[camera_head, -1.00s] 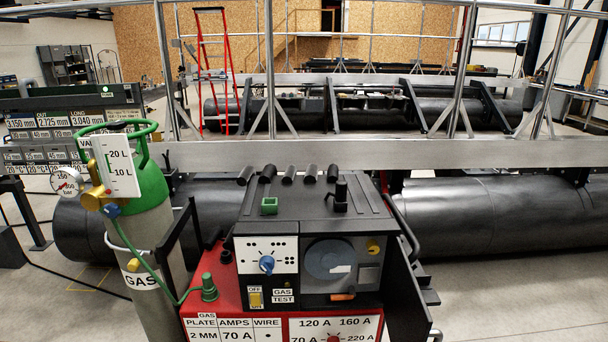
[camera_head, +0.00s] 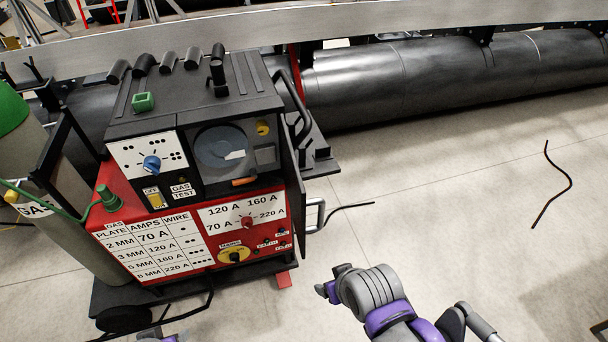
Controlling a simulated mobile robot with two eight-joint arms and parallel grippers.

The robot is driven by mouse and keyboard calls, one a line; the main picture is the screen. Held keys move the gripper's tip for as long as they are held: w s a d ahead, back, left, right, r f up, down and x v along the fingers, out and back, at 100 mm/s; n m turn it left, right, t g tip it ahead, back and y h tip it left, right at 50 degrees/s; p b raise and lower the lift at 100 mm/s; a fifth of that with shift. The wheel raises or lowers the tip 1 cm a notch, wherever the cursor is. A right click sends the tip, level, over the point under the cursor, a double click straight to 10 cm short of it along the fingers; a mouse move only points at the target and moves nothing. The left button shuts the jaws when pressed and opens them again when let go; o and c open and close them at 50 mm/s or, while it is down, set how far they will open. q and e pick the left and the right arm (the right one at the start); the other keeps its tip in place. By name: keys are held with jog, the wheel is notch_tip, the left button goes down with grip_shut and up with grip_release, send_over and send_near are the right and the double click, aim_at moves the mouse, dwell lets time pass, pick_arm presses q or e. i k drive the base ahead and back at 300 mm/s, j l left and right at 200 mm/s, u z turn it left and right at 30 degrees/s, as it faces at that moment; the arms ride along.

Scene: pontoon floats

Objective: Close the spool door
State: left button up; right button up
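The spool door (camera_head: 293,200) is a dark panel at the right side of the welding machine. It stands swung open, seen nearly edge-on. The open spool compartment shows the round grey spool (camera_head: 220,150), with a yellow knob and an orange part beside it. My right gripper (camera_head: 328,289) is at the bottom centre, right of and below the door, apart from it; its fingers are too small and turned to tell open or shut. Only a sliver of my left gripper (camera_head: 160,334) shows at the bottom edge, below the machine.
The red and black welding machine (camera_head: 200,225) stands on a dark cart base. A metal handle (camera_head: 315,214) sticks out just right of the door. A gas cylinder (camera_head: 65,215) with a green hose stands at the left. Large black floats (camera_head: 440,75) lie behind. The floor at right is mostly clear.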

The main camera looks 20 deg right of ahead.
aim_at(294, 184)
jog(key=l+u, duration=0.4)
jog(key=l, duration=1.05)
jog(key=k+z, duration=0.2)
jog(key=z, duration=0.2)
